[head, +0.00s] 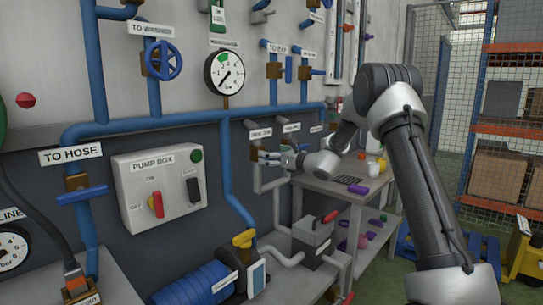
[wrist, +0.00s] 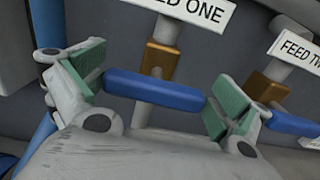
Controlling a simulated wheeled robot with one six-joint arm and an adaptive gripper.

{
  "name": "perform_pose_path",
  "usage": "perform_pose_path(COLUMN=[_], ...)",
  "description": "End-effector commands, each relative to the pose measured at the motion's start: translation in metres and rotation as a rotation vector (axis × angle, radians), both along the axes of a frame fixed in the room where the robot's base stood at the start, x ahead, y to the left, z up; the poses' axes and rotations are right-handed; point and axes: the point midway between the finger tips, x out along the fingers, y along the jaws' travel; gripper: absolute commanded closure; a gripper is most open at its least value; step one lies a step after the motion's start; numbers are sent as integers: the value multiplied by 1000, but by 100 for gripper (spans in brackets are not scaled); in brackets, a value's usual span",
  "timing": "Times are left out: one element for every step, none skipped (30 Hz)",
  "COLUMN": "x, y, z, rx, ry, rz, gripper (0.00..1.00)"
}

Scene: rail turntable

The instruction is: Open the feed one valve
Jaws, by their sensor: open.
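The feed one valve has a brass body (wrist: 160,60) on a grey pipe and a blue lever (wrist: 155,91) below the FEED ONE label (wrist: 190,11). The lever lies crosswise to the pipe, slightly tilted in the wrist view. My gripper (wrist: 154,95) is open, with one green-padded finger by each end of the lever. The lever lies between the fingers; whether the pads touch its ends is unclear. In the head view my gripper (head: 274,157) is at the feed valves, largely hiding the lever. The feed one label (head: 260,134) shows just above it.
The feed two valve stands close on the right, with its label (wrist: 297,48) and blue lever (wrist: 293,123). A blue pipe (wrist: 45,25) runs on the left. The pump box (head: 158,185) is on the wall at left. A bench (head: 335,190) with small objects stands at right.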

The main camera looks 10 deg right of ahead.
Motion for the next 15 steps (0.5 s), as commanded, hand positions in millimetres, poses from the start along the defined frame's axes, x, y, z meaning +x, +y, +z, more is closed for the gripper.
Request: perform_pose_path(x=[1,2,2,2,2,2,2,2,2,2,2,1,1,1,1], y=[1,1,2,1,1,1,1,1,1,1,1,1,1,1,1], z=[0,0,0,0,0,0,0,0,0,0,0,0,0,0,0], rx=[0,0,0,0,-1,-1,-1,-1,-1,-1,-1,-1,-1,-1,-1], ry=[0,0,0,0,-1,-1,-1,-1,0,0,0,0,0,0,0], rz=[0,0,0,0,0,0,0,0,0,0,0,0,0,0,0], gripper=[0,0,0,0,0,0,0,0,7,13,18,26,31,31,31])
